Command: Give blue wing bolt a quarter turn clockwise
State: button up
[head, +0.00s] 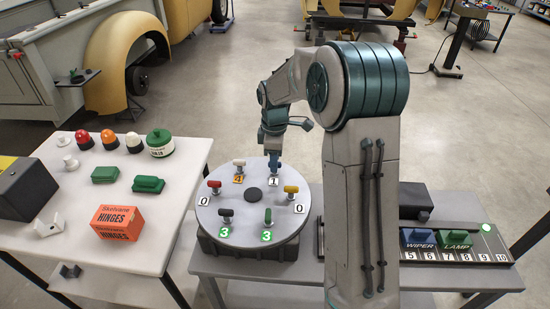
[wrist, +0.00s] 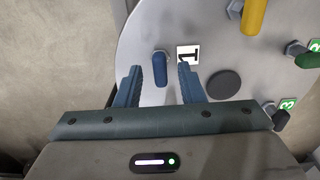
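The blue wing bolt (wrist: 160,69) stands on the grey round plate (wrist: 215,40), beside a white label reading 1 (wrist: 188,55). In the wrist view its wing runs up and down the picture, roughly along the fingers. My gripper (wrist: 159,76) is open, with one finger to the left of the wing and one to the right, and a gap on each side. In the head view my gripper (head: 273,154) points down at the plate's far edge and mostly hides the blue bolt.
Other wing bolts ring the plate: white (head: 239,166), red (head: 214,187), black (head: 226,215), green (head: 268,216) and yellow (head: 291,190). A dark disc (head: 254,194) marks its centre. An orange hinges box (head: 118,222) stands on the left table; a switch panel (head: 450,255) lies right.

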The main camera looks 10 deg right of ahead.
jog(key=shift+f, duration=0.2)
jog(key=shift+c, duration=0.2)
grip_shut()
jog(key=shift+m, duration=0.4)
jog(key=m+b, duration=0.1)
jog(key=m, duration=0.2)
jog(key=shift+m, duration=0.4)
jog(key=m, duration=0.4)
jog(key=shift+b, duration=0.4)
jog(key=m, duration=0.4)
jog(key=shift+m, duration=2.4)
